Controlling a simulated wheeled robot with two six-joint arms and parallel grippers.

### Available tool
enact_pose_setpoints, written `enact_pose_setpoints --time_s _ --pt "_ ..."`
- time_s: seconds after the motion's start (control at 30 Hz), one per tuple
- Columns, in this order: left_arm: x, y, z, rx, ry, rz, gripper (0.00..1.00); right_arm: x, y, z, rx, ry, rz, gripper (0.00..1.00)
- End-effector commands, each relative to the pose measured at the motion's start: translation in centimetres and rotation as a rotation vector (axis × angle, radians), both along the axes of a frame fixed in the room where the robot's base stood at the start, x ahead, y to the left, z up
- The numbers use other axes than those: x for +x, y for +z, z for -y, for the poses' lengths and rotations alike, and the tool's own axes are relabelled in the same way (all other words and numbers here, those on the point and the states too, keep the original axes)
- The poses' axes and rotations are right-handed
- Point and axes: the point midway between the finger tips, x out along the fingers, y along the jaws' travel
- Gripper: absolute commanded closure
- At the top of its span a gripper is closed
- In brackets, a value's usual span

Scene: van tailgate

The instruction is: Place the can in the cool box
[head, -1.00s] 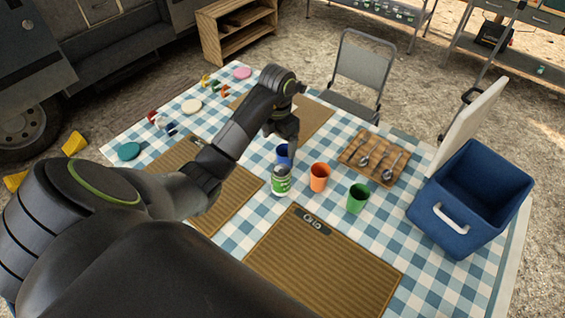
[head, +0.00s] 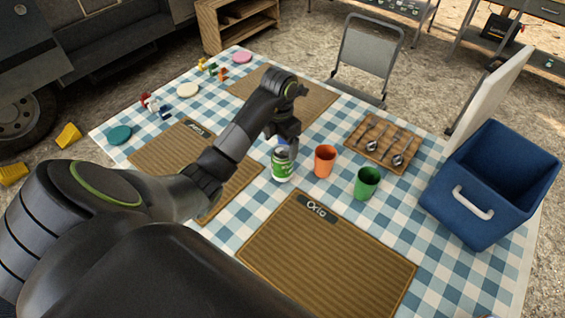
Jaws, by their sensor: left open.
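The can (head: 282,166), green and white, stands upright on the checked tablecloth near the middle of the table. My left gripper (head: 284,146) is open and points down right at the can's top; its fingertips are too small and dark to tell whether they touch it. The cool box (head: 455,200) is blue with a white handle and stands at the table's right end. It is open, its white lid (head: 490,97) is raised at the back, and the visible inside looks empty. My right gripper is not in view.
An orange cup (head: 325,161) and a green cup (head: 367,183) stand right of the can, towards the cool box. A wooden tray (head: 384,141) with cutlery lies behind them. A brown placemat (head: 325,250) lies in front. A folding chair (head: 366,58) stands behind the table.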

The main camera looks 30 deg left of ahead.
Motion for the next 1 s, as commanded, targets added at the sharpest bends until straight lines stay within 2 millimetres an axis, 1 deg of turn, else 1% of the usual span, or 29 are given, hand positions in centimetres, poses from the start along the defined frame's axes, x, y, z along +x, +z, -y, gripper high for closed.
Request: enact_pose_setpoints --time_s 0.03,0.1,0.2,0.37,0.57,0.63,0.7,0.8,1.0 --pt "0.0 -1.2 0.0 0.0 0.0 0.0 0.15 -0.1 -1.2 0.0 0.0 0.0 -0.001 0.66" --pt "0.0 -1.9 0.0 0.0 0.0 0.0 0.15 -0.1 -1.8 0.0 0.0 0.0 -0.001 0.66" --pt "0.0 -2.3 0.0 0.0 0.0 0.0 0.15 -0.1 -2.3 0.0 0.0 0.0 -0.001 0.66" --pt "0.0 -2.7 0.1 0.0 0.0 0.0 0.15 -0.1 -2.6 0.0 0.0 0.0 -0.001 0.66" --pt "0.0 -4.5 0.5 -0.001 0.0 -0.001 0.15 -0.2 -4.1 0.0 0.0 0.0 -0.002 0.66" --pt "0.0 -5.6 0.9 -0.003 -0.001 -0.005 0.15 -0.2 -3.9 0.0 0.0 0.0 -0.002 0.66" --pt "0.0 -6.5 0.9 -0.001 0.001 -0.004 0.15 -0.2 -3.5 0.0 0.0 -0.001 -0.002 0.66" --pt "0.0 -7.3 0.8 -0.001 0.0 -0.001 0.15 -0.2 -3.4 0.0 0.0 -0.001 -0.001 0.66" --pt "0.1 -7.5 0.8 0.0 -0.001 0.0 0.15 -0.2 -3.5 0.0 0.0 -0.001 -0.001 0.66"
